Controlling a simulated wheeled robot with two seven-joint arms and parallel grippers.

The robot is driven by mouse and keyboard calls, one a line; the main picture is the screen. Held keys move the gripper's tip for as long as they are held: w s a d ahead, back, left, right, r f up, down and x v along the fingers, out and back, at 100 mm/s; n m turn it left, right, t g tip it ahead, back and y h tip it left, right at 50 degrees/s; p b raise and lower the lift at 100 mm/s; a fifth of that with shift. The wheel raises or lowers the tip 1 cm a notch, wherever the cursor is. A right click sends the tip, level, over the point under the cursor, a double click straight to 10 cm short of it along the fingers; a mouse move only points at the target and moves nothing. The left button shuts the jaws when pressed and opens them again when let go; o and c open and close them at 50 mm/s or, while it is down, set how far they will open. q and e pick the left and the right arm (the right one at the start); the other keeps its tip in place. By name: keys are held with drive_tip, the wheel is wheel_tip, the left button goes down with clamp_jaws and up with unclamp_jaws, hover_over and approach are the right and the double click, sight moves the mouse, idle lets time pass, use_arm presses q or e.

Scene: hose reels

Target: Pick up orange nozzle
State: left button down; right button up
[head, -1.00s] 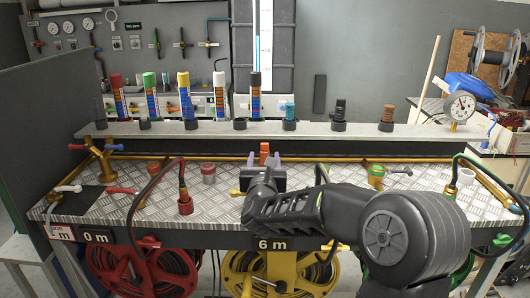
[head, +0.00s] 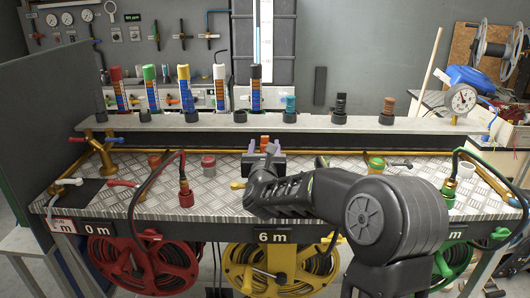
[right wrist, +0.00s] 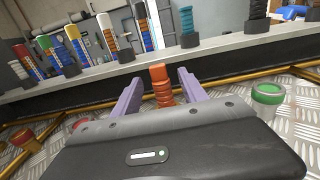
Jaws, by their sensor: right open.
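The orange nozzle (head: 264,143) stands upright on the metal bench, in front of the raised shelf. My right gripper (head: 264,149) reaches over the bench with its purple fingers pointing at the nozzle. In the right wrist view the ribbed orange nozzle (right wrist: 161,84) shows between the two open fingers (right wrist: 161,90), and the gripper body hides its lower end. I cannot tell how deep the nozzle lies between the fingers. I see no grip on it. My left gripper is not in view.
The shelf (head: 345,122) behind carries several capped tubes and nozzles, including a brown one (head: 388,110). A grey-red fitting (head: 208,166) and a green-ringed fitting (head: 376,166) stand on either side. A red hose connector (head: 186,196) is at the left. Reels hang below.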

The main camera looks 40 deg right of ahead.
sight(265, 144)
drive_tip(key=p+x, duration=0.1)
drive_tip(key=x, duration=0.3)
drive_tip(key=shift+w+d+r+p, duration=0.1)
drive_tip(key=shift+w+d+p, duration=0.05)
drive_tip(key=shift+p, duration=0.15)
drive_tip(key=shift+w+d, duration=0.25)
drive_tip(key=shift+w, duration=0.05)
drive_tip(key=shift+c, duration=0.4)
clamp_jaws()
